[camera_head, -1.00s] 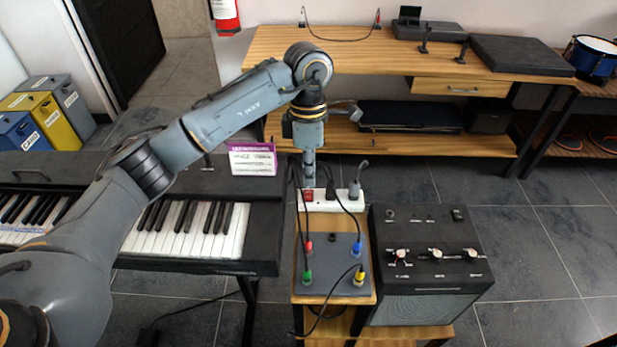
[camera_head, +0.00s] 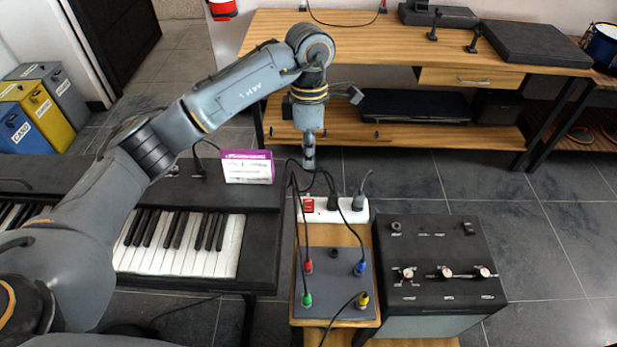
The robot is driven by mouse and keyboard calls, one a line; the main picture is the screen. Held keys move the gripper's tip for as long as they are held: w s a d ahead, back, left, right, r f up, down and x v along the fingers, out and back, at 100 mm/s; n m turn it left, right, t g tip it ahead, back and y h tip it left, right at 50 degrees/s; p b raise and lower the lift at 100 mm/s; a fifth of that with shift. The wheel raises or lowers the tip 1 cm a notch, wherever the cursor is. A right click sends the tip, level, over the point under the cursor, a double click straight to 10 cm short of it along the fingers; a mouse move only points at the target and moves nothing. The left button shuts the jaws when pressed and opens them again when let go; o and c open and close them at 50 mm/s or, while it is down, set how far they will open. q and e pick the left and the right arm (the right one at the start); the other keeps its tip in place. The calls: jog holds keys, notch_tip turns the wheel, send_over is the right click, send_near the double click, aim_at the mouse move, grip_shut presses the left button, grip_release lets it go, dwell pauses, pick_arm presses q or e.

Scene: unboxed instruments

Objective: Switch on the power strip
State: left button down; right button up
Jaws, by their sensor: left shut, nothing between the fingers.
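My right gripper is not in view.
A grey panel (camera_head: 333,260) with coloured plugs and looping black cables sits before the strip. A black amplifier (camera_head: 440,255) stands right, a keyboard (camera_head: 185,245) left with a purple-white box (camera_head: 247,167). A wooden bench (camera_head: 380,45) is behind.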

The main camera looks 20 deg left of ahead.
aim_at(308, 208)
pick_arm(q)
jog(key=f+p, duration=0.1)
jog(key=f, duration=0.3)
jog(key=s+f+p, duration=0.1)
jog(key=f, duration=0.3)
jog(key=f+p, duration=0.1)
jog(key=f, duration=0.3)
jog(key=shift+s+d, duration=0.2)
jog(key=shift+s, duration=0.05)
jog(key=shift+f, duration=0.6)
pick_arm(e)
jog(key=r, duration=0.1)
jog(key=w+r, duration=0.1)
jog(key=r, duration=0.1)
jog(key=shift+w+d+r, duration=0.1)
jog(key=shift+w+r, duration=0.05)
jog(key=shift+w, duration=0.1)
pick_arm(q)
jog(key=shift+s+f+t+b, duration=0.1)
jog(key=shift+f+t+b, duration=0.2)
jog(key=shift+f+b, duration=0.15)
jog(key=shift+r, duration=0.25)
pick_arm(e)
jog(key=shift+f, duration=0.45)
